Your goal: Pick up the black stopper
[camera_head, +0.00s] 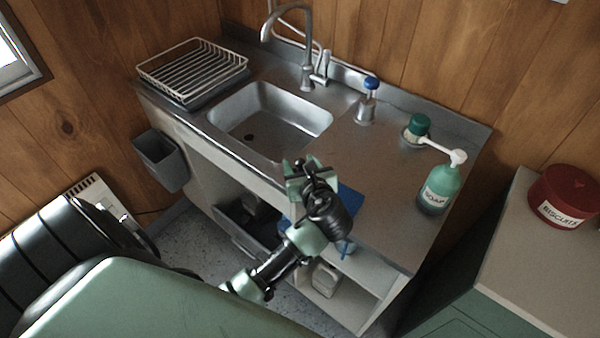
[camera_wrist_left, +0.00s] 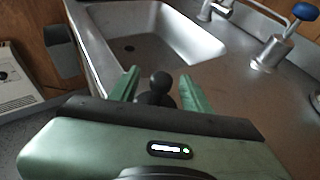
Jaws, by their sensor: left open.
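The black stopper (camera_wrist_left: 160,83) has a round knob on top and shows between my left gripper's fingers in the left wrist view. In the head view a dark shape that looks like it (camera_head: 314,184) is at the gripper, by the counter's front edge. My left gripper (camera_head: 308,172) is open, its green fingers (camera_wrist_left: 158,77) on either side of the stopper with gaps visible. The stopper's lower part is hidden by the gripper body, so I cannot tell what it rests on. My right gripper is not in view.
The steel sink (camera_head: 270,118) lies behind the gripper, with a wire dish rack (camera_head: 192,68) to its left. A blue-topped dispenser (camera_head: 368,100), a green-capped item (camera_head: 417,127) and a soap bottle (camera_head: 439,186) stand on the counter at right. A tall tap (camera_head: 307,50) rises behind.

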